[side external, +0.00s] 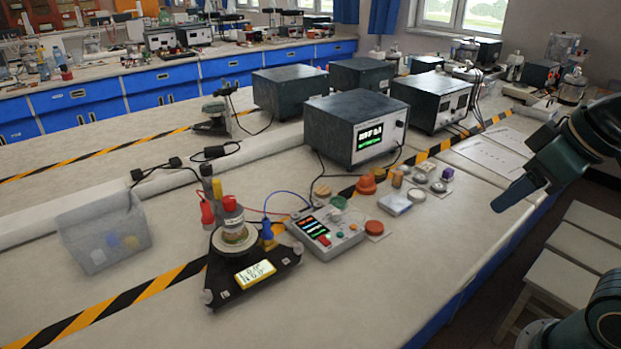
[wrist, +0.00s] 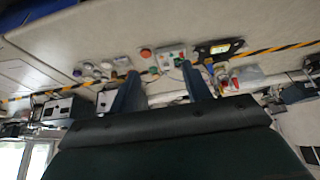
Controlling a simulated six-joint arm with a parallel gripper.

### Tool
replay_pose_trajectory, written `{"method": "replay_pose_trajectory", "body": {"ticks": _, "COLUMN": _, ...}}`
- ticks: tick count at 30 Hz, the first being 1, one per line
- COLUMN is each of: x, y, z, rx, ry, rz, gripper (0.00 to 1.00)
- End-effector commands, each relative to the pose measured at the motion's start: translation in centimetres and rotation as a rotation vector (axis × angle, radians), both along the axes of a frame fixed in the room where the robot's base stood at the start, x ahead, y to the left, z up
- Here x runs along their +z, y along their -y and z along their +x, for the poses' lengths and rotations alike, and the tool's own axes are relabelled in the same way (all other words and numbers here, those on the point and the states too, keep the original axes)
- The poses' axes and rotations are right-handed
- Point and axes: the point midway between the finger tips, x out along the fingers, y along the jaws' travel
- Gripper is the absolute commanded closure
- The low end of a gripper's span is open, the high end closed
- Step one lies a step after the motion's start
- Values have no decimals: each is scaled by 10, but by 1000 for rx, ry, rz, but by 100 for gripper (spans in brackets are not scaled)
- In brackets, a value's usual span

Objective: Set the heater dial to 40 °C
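A black triangular stand (side external: 255,270) with a yellow display sits at the front of the bench. My gripper (side external: 498,205) is at the right, above the bench edge and apart from everything. Its two fingers (wrist: 163,88) are spread and empty.
A red button (side external: 374,228) and several small parts, including a white block (side external: 395,203), lie right of the control box. Dark instrument boxes (side external: 355,128) stand behind. A translucent bin (side external: 103,230) stands at the left. The front right of the bench is clear.

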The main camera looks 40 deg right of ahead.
Motion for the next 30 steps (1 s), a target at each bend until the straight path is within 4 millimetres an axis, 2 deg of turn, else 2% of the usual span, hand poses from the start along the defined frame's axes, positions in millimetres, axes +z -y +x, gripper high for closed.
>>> {"method": "replay_pose_trajectory", "body": {"ticks": 8, "x": 18, "y": 1, "z": 38, "rx": 86, "ry": -52, "rz": -43, "gripper": 52}}
{"method": "replay_pose_trajectory", "body": {"ticks": 17, "x": 33, "y": 1, "z": 100, "rx": 223, "ry": -126, "rz": -102, "gripper": 52}}
{"method": "replay_pose_trajectory", "body": {"ticks": 23, "x": 33, "y": 2, "z": 144, "rx": 318, "ry": -177, "rz": -134, "gripper": 52}}
{"method": "replay_pose_trajectory", "body": {"ticks": 30, "x": 23, "y": 3, "z": 197, "rx": 434, "ry": -234, "rz": -167, "gripper": 52}}
